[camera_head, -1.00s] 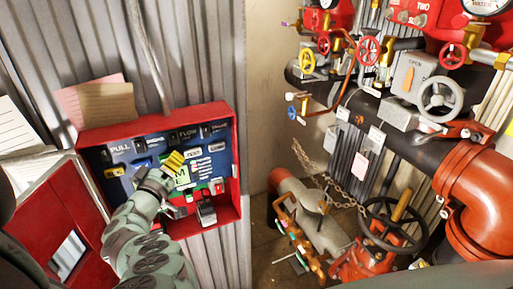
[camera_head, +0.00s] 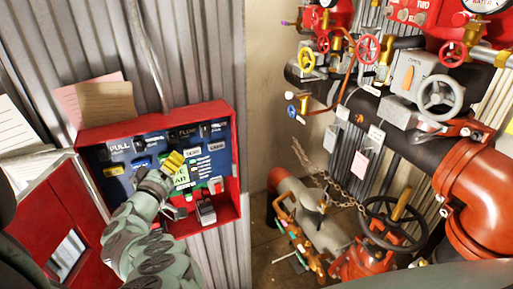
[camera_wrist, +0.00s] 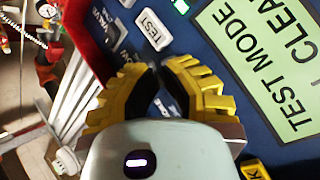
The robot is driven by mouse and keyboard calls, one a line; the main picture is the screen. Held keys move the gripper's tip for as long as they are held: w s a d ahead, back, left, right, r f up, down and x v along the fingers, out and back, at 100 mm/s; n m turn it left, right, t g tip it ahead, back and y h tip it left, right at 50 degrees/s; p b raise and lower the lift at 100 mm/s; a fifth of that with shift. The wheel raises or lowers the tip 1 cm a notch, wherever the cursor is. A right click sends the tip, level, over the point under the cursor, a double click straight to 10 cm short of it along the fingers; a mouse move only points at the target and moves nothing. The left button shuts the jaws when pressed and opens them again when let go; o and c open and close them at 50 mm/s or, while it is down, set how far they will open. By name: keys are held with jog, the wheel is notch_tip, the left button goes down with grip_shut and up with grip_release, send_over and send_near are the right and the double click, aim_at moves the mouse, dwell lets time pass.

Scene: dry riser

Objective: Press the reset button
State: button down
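The blue control panel (camera_head: 125,165) sits in an open red box (camera_head: 238,190) on the corrugated wall. It carries dark, white and yellow labelled buttons and switches, and a pale green display (camera_wrist: 270,60) reading "TEST MODE" and "CLEA…". My gripper (camera_head: 176,160) is in front of the middle of the panel. In the wrist view, its yellow fingers with black pads (camera_wrist: 160,68) have their tips almost together, with nothing held. A white "TEST" button (camera_wrist: 153,30) lies just beyond the tips. I cannot read any label as reset; my fingers and arm hide part of the panel.
The red box door (camera_head: 65,215) hangs open at left. Paper notes (camera_head: 105,103) are above the box. At right are red and black pipes, valve handwheels (camera_head: 440,97), gauges and a chain. The corrugated wall above the box is mostly clear.

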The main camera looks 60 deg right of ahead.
jog(key=shift+s+a, duration=0.15)
jog(key=shift+s, duration=0.25)
jog(key=shift+s+a, duration=0.45)
jog(key=shift+s, duration=0.25)
jog(key=shift+s+a, duration=0.4)
jog(key=shift+s, duration=0.35)
jog(key=shift+s+a, duration=0.45)
jog(key=shift+s, duration=0.25)
